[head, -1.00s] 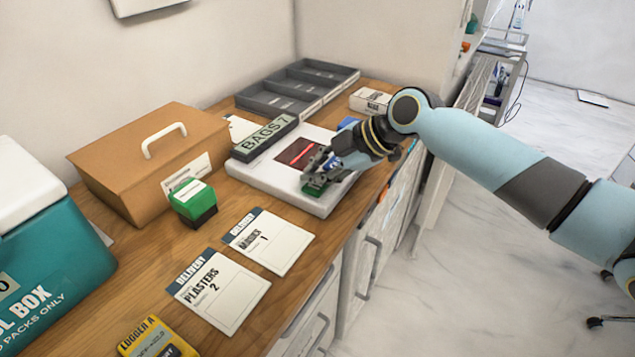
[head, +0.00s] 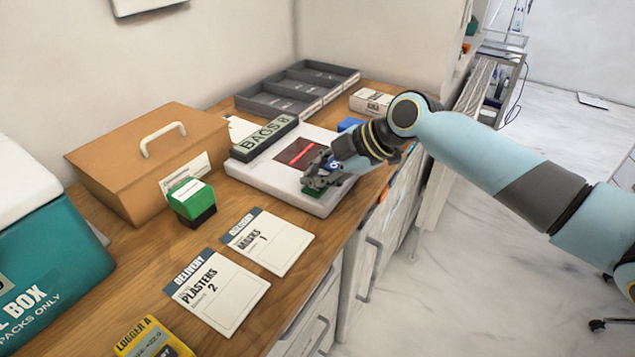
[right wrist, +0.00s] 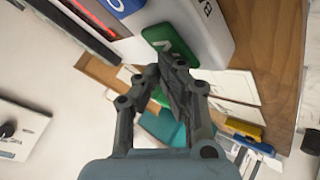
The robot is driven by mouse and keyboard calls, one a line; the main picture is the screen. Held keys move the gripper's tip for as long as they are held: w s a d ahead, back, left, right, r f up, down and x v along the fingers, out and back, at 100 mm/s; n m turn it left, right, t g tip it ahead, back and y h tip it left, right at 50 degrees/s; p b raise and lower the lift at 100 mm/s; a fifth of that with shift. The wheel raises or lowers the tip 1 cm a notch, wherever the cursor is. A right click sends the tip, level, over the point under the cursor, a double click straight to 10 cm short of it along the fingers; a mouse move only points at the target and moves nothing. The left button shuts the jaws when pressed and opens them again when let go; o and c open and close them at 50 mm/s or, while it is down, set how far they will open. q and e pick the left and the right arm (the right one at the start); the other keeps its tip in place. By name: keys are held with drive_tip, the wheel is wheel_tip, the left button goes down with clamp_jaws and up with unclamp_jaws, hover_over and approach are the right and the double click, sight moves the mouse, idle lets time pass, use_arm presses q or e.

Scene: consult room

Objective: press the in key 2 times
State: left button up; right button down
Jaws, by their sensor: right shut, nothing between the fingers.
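A white counter device (head: 240,173) stands on the wooden worktop, with a display bar (head: 264,138) that reads BAGS 8. A dark window with a red line is in its top. A green key (head: 312,191) is at its front corner, partly hidden under my right gripper (head: 313,179). The green key also shows in the right wrist view (right wrist: 170,42), its lettering only partly visible. A blue key (right wrist: 122,5) lies beside it there. My right gripper is shut and empty, its fingertips close to the green key; I cannot tell whether they touch it. My left gripper is out of view.
A green-and-black stamp (head: 192,203), two delivery cards (head: 267,242) (head: 218,292) and a yellow logger (head: 152,338) lie in front. A brown case (head: 130,160), a teal cool box (head: 50,270) and a grey tray (head: 300,88) surround the device. A small white box (head: 371,101) stands behind.

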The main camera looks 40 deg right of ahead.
drive_tip(key=shift+r, duration=0.1)
drive_tip(key=shift+r+p, duration=0.65)
drive_tip(key=shift+r, duration=0.15)
drive_tip(key=shift+r+p, duration=1.85)
drive_tip(key=shift+r, duration=0.7)
drive_tip(key=shift+f, duration=0.1)
